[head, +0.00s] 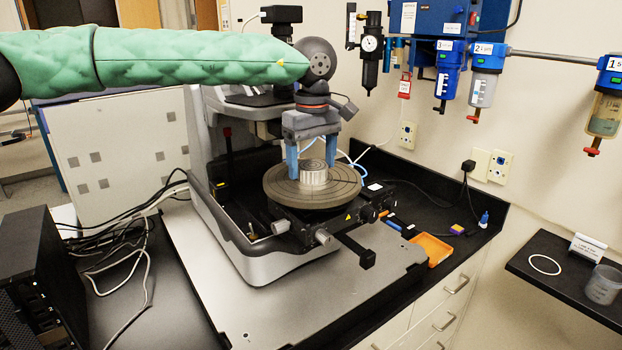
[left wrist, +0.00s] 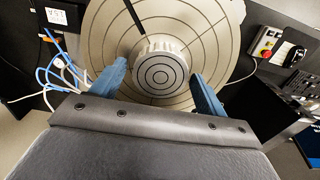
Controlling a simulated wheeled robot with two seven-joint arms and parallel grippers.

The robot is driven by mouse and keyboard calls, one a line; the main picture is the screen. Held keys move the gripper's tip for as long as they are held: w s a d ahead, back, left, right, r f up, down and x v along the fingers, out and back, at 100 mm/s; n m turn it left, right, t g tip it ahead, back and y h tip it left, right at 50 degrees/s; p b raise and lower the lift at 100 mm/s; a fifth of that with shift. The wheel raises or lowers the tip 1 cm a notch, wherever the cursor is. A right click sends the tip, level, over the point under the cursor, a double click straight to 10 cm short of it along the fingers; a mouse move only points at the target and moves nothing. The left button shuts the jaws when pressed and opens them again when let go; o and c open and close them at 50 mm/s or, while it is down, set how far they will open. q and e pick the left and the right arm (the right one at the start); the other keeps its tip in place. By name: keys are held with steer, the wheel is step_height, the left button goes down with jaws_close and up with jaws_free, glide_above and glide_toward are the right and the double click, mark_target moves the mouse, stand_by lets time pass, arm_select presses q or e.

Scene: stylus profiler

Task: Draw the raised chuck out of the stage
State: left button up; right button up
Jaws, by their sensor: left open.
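The chuck (head: 313,174) is a small ribbed metal cylinder standing up from the middle of the round grey stage (head: 284,191). In the left wrist view the chuck (left wrist: 160,75) shows rings on its top, and the stage (left wrist: 107,40) spreads around it with ring and spoke lines. My left gripper (head: 312,166) is open above the stage, its two blue fingers pointing down on either side of the chuck. In the left wrist view the fingers (left wrist: 157,85) flank the chuck with gaps on both sides. My right gripper is not in view.
The stage sits on the profiler (head: 235,225), whose column rises just behind my left gripper. A knob and a black arm (head: 355,250) stick out in front. An orange tray (head: 432,249) lies to the right. Filters (head: 482,75) hang on the back wall.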

mark_target(312, 165)
arm_select(q)
steer(key=shift+f, duration=0.25)
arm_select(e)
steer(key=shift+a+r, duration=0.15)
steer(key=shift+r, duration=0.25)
arm_select(q)
steer(key=shift+b, duration=0.45)
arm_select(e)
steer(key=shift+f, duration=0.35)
arm_select(q)
steer(key=c, duration=1.6)
steer(key=shift+r, duration=0.1)
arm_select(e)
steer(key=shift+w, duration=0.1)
arm_select(q)
steer(key=shift+r, duration=0.55)
steer(key=shift+r, duration=0.15)
steer(key=shift+r+p, duration=0.45)
steer(key=shift+r, duration=0.85)
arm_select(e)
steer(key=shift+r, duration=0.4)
